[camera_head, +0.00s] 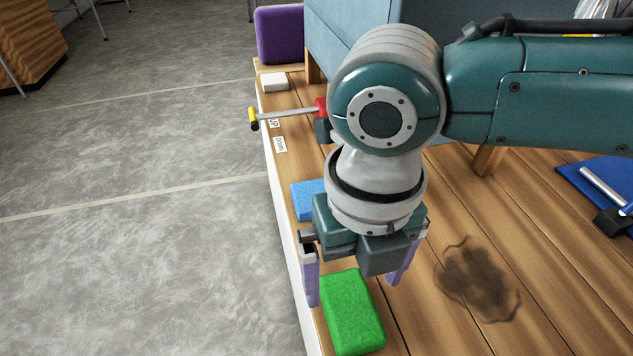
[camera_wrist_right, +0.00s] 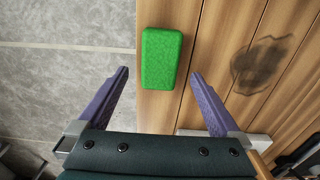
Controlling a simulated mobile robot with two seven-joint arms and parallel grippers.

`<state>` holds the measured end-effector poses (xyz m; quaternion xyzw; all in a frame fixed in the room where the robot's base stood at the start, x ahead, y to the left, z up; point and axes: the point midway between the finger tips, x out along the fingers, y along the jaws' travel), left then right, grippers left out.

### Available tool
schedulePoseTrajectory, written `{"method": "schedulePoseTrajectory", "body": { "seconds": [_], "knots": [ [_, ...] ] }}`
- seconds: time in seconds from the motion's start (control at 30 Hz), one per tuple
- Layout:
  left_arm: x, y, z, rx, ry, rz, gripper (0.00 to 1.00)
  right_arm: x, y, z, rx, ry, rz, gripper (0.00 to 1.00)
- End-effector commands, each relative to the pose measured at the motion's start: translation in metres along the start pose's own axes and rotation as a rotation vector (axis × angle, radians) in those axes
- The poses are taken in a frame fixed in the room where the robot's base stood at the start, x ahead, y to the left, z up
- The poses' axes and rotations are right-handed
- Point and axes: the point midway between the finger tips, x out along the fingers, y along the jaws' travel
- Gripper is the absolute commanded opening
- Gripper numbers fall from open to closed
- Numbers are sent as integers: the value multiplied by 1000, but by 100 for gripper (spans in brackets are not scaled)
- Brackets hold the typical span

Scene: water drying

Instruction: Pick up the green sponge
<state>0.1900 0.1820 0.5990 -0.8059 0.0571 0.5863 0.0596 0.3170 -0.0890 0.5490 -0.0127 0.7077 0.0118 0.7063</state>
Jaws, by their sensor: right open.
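The green sponge (camera_head: 351,313) lies flat on the wooden table near its left edge. It also shows in the right wrist view (camera_wrist_right: 161,58), ahead of the fingertips and roughly centred between them. My right gripper (camera_head: 355,290) is open and points down, with its two purple fingers apart and nothing between them in the right wrist view (camera_wrist_right: 160,72). In the head view its fingers show just behind the sponge's far end; I cannot tell the exact height. My left gripper is not in view.
A blue sponge (camera_head: 307,200) lies behind my right gripper, partly hidden. A dark stain (camera_head: 477,279) marks the table (camera_head: 540,290) to the right. A yellow-tipped rod (camera_head: 284,113) sticks out past the left edge. A blue flat item (camera_head: 600,190) lies at the right. Grey floor is at the left.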

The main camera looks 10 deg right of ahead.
Motion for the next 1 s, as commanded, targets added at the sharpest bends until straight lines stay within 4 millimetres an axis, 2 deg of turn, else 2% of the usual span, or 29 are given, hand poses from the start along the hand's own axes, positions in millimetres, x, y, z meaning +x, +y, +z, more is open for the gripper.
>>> {"method": "schedulePoseTrajectory", "body": {
  "seconds": [0.33,0.4,0.63,1.0],
  "knots": [
    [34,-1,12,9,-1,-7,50,50,0,-3,0,0,1,100],
    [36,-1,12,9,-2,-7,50,55,0,-4,0,0,1,100],
    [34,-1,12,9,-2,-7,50,53,0,-3,0,-1,1,99],
    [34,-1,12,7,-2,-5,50,53,0,-3,0,-1,1,57]
  ]
}}
